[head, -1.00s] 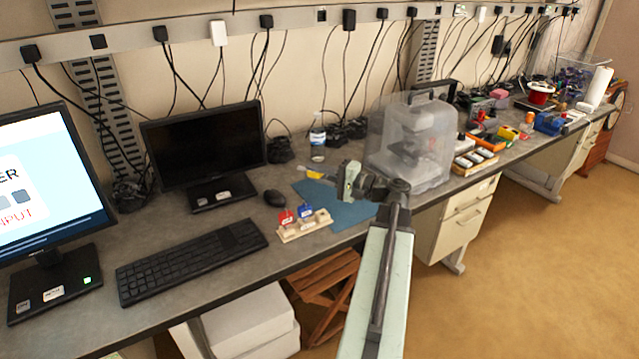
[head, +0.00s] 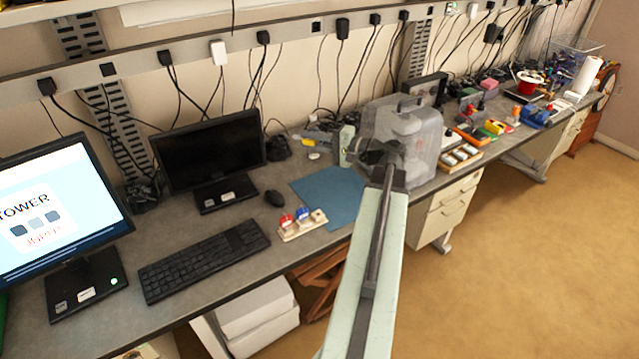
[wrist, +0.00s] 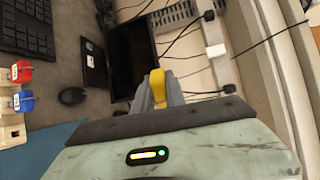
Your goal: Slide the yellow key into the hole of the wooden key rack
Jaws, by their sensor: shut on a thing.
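My gripper (head: 316,134) is shut on the yellow key (head: 312,118) and holds it up, well apart from the wooden key rack (head: 303,228). In the wrist view the yellow key (wrist: 157,86) stands out between my grey fingers (wrist: 158,100). The rack is a small pale block on the desk, in front of the blue mat. A red key (head: 287,220) and a blue key (head: 302,213) stand in it. The rack (wrist: 12,134) is partly cut off at the left edge of the wrist view.
A blue mat (head: 330,192) lies behind the rack. A keyboard (head: 205,260), a mouse (head: 274,198) and a dark monitor (head: 212,150) are to the left. A clear case (head: 415,150) stands to the right, close behind my arm. Cables hang along the wall.

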